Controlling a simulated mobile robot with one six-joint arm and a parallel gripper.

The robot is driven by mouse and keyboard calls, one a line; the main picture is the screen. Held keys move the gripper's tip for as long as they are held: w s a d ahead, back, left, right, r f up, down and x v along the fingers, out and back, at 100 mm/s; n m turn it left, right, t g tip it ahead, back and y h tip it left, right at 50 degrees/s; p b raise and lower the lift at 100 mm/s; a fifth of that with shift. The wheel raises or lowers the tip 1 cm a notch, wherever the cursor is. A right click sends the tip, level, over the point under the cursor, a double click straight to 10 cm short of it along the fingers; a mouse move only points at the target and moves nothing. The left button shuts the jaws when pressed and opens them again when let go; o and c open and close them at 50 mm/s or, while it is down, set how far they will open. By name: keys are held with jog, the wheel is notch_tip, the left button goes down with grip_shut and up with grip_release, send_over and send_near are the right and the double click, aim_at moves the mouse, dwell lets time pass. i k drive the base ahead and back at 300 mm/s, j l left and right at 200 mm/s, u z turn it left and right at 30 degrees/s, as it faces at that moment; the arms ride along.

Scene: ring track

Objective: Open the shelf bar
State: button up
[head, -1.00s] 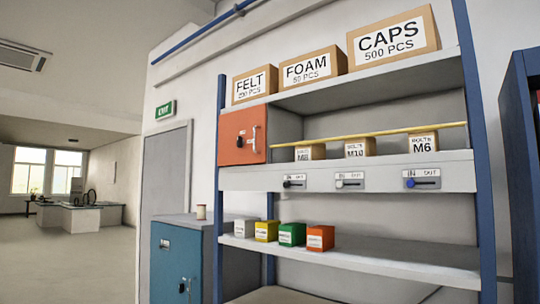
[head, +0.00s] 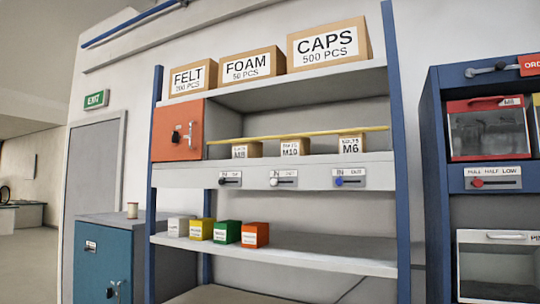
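The shelf bar (head: 300,135) is a thin yellow rod in the head view. It runs across the front of the middle shelf (head: 225,175), in front of several small cardboard boxes, one marked M6 (head: 351,145). Its left end meets the shelf near an orange door (head: 178,131) with a dark knob and a light handle. Below it, the shelf front carries three IN/OUT sliders: a black one (head: 230,180), a white one (head: 283,180) and a blue one (head: 350,180). My gripper is not in view.
A blue cabinet (head: 103,262) stands left of the shelf. A second blue rack (head: 434,160) with a red-framed bin (head: 488,128) stands at the right. Small coloured boxes, one orange (head: 255,235), sit on the lower shelf. Open floor shows at far left.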

aim_at(326, 133)
jog(key=i+j, duration=0.1)
jog(key=i, duration=0.45)
jog(key=i+j, duration=0.15)
jog(key=i, duration=0.45)
